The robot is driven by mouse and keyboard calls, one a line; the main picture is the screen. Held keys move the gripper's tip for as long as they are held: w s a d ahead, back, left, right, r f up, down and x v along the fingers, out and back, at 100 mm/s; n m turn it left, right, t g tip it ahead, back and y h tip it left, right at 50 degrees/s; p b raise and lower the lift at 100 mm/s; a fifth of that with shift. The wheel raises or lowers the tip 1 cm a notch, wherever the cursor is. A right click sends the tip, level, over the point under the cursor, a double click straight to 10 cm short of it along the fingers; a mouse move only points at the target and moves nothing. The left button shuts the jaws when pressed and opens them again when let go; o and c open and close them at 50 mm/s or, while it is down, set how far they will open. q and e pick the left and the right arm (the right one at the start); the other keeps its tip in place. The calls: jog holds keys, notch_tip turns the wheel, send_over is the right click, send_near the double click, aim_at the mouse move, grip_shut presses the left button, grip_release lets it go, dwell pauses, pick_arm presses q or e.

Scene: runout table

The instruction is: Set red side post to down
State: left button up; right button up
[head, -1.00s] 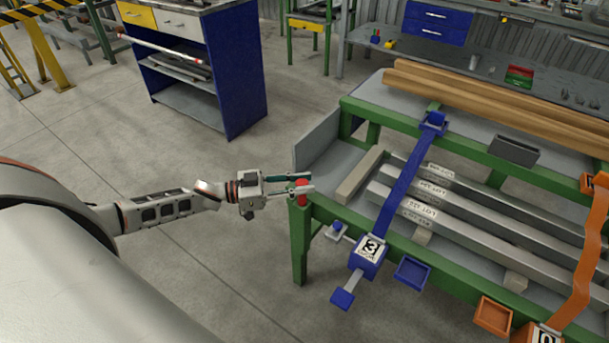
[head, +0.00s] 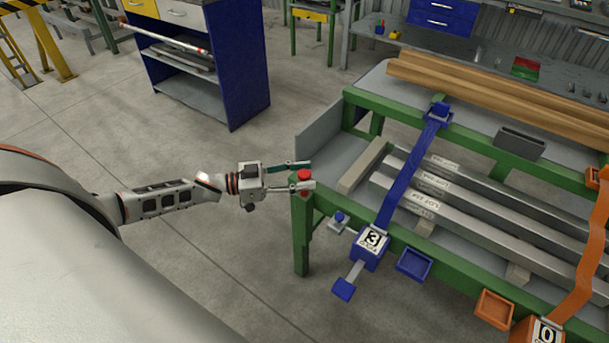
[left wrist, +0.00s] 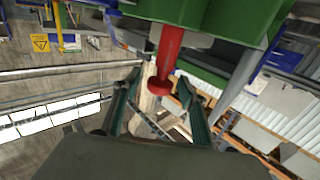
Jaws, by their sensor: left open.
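The red side post (head: 304,175) stands upright at the near left corner of the green-framed runout table (head: 302,222), with its rounded red top showing. In the left wrist view the red post (left wrist: 169,55) juts from the green frame and ends in a wider round head. My left gripper (head: 298,177) is at the post. Its two fingers are open, one on each side of the red top. The left wrist view shows a gap beside the head between the fingertips (left wrist: 160,84); I cannot tell whether either touches. My right gripper is not in view.
A blue strap (head: 405,180) with a box marked 3 (head: 372,243) crosses the table, and an orange strap (head: 582,270) lies farther right. Grey bars (head: 450,215) lie between. A blue cabinet (head: 235,75) stands behind.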

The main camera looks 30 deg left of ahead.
pick_arm(q)
jog(key=v, duration=1.1)
jog(key=shift+s, duration=0.2)
jog(key=shift+a, duration=0.1)
jog(key=s+d+f+n+t+y+p, duration=0.15)
jog(key=s+d+f+y, duration=0.3)
jog(key=d, duration=0.55)
jog(key=s+d+f+n+y+p, duration=0.35)
jog(key=s+d+f, duration=0.2)
jog(key=d, duration=0.45)
jog(key=s+d+f+g+y, duration=0.1)
jog(key=s+g+y, duration=0.1)
jog(key=s, duration=0.5)
jog(key=shift+s+f+n+g+y+p, duration=0.3)
jog(key=shift+s+n+g+y+p, duration=0.1)
jog(key=shift+y, duration=0.2)
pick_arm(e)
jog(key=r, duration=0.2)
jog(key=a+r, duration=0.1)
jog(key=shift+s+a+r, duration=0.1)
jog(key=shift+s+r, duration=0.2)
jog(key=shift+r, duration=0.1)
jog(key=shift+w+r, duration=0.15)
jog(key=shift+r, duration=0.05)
